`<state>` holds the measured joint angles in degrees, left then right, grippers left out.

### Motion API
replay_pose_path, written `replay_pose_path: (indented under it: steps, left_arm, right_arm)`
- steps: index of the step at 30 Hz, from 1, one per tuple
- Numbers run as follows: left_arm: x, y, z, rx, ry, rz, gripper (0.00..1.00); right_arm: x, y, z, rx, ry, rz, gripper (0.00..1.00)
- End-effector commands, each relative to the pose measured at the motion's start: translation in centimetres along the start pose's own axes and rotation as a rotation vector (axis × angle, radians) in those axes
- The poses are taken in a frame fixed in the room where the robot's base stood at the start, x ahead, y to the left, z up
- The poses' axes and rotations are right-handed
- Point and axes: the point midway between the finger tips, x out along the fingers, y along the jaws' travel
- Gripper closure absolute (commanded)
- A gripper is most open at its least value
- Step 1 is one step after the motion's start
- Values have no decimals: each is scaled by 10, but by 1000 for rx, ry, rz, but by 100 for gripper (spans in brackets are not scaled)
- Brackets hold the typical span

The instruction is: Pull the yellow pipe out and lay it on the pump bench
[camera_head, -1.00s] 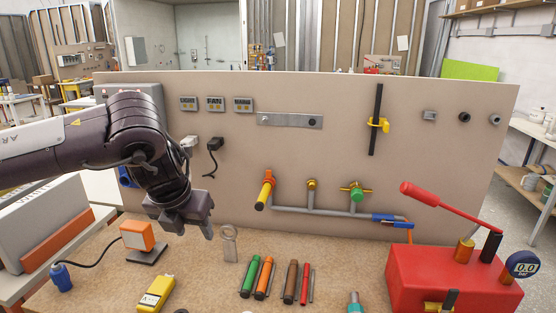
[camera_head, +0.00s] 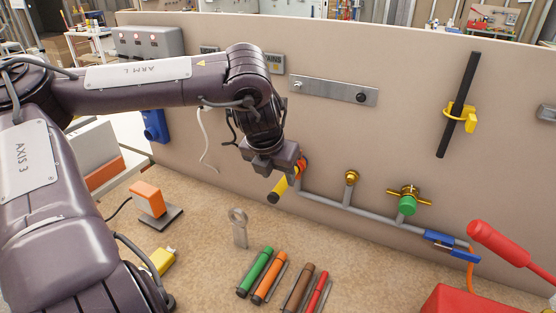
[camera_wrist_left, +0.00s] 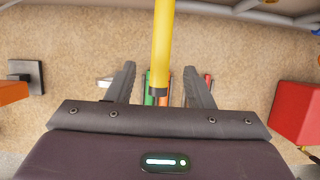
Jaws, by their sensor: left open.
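The yellow pipe (camera_head: 279,189) has a dark end and sticks out of an orange-red fitting (camera_head: 302,166) at the left end of the grey pipework on the panel. My left gripper (camera_head: 277,172) is open at the pipe, partly covering it in the head view. In the left wrist view the yellow pipe (camera_wrist_left: 161,50) runs down from the top edge between the two open fingers (camera_wrist_left: 158,85), with a visible gap on both sides. The bench (camera_head: 205,275) has a brown speckled top below the panel. My right gripper is not in view.
Green (camera_head: 255,272), orange (camera_head: 270,277), brown and red rods lie on the bench below. A ring-topped grey tag (camera_head: 239,228) stands nearby. An orange block (camera_head: 148,200) is at left, a red pump (camera_head: 470,300) at right.

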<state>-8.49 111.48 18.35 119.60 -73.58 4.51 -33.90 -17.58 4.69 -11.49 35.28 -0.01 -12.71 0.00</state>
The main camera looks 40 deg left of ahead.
Motion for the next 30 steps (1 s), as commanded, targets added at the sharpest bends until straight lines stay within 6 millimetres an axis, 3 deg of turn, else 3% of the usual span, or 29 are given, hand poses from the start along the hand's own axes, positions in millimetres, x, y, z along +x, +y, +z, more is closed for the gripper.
replay_pose_path:
  steps: [8, 19, 30]
  left_arm:
    - [32, 0, -1, -1, 3, 0, 53]
    - [37, 0, 0, -1, -1, 0, 53]
    - [37, 0, 0, -1, -1, 1, 100]
  right_arm:
    - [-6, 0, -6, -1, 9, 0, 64]
    - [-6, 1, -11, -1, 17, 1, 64]
    - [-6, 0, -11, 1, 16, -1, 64]
